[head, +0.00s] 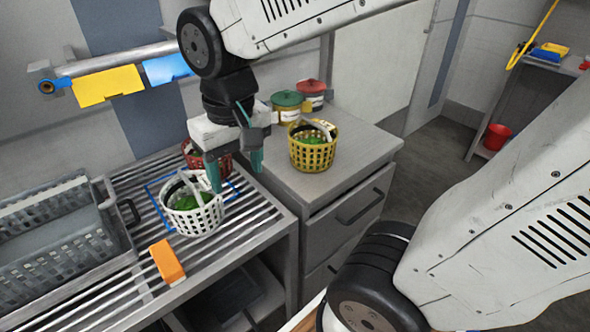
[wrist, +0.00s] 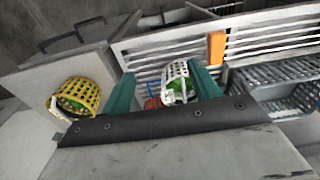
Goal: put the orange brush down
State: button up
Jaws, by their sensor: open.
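The orange brush (head: 167,262) lies on the slatted metal rack (head: 148,296), in front of the white basket. It also shows in the wrist view (wrist: 216,48), beyond my gripper and apart from it. My gripper (head: 234,176) has its teal fingers spread and holds nothing. In the head view it hangs over the rack's back right part, by the white basket. In the wrist view the two fingers (wrist: 163,92) stand apart, with the white basket seen between them.
A white basket (head: 196,219) of greens stands on the rack, with a red basket (head: 190,150) behind it. A grey crate (head: 75,262) is at left. A yellow basket (head: 301,157) and two lidded tins (head: 287,101) stand on the cabinet at right.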

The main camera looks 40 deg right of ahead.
jog(key=s+d+r, duration=0.2)
jog(key=s+d, duration=0.3)
jog(key=s, duration=0.4)
jog(key=shift+o, duration=0.5)
jog(key=shift+t, duration=0.3)
